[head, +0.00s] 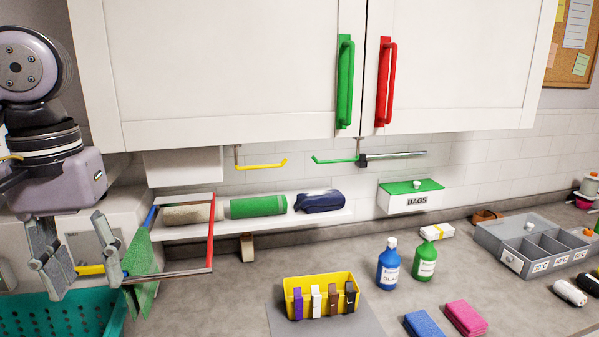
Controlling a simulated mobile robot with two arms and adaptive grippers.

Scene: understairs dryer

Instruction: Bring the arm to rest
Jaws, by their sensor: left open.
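My left gripper (78,272) hangs at the left side with its two grey fingers spread apart and pointing down. Nothing is held between them. A short yellow bar (90,270) shows between the fingers; I cannot tell whether they touch it. A green cloth (142,262) hangs just right of the right finger, by a rack with a blue arm, a red arm (211,232) and a metal bar. A teal basket (95,318) stands below the gripper. My right gripper is not in view.
A white wall cabinet (220,65) with green (345,85) and red (386,85) handles hangs above. A shelf (250,226) holds rolled cloths. The counter carries a yellow box (343,279), blue (388,268) and green (425,264) bottles, sponges and a grey divided tray (490,236).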

